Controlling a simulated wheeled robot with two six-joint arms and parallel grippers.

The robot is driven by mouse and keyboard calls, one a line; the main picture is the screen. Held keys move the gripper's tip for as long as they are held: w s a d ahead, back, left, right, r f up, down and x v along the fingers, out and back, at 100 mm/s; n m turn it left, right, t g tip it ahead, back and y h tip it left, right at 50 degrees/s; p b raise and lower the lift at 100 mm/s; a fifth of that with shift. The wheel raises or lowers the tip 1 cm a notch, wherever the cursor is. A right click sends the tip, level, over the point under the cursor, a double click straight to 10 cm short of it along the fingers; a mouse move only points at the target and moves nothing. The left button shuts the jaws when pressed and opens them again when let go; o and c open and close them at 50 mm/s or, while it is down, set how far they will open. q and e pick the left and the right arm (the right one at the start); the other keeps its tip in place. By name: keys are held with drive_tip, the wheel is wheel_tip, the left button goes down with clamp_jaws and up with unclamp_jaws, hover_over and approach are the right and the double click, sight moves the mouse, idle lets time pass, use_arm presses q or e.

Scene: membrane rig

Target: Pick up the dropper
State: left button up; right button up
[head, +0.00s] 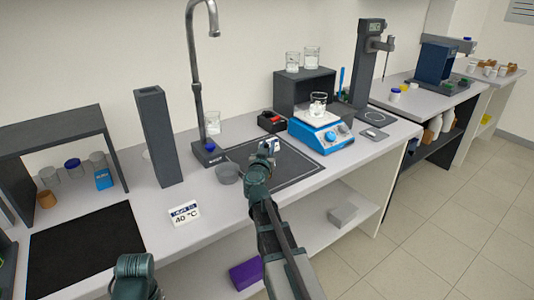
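I cannot clearly make out a dropper. A slim blue upright item (341,80) stands behind the hot plate, beside the dark shelf box; it is too small to identify. My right gripper (269,146) is over the dark mat by the sink tap, left of the hot plate. Its fingertips are small and partly hidden by the wrist, with a pale and blue patch there, so I cannot tell whether it is open or holds something.
A blue hot plate (321,135) bears a glass beaker (318,105). A black holder with a red part (271,121) is beside it. A grey bowl (228,174), tall tap (198,80), dark column (160,140) and 40 °C sign (185,212) stand to the left.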

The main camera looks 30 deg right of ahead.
drive_tip(key=shift+c, duration=0.7)
wheel_tip(320, 180, up, 10)
drive_tip(key=p, duration=1)
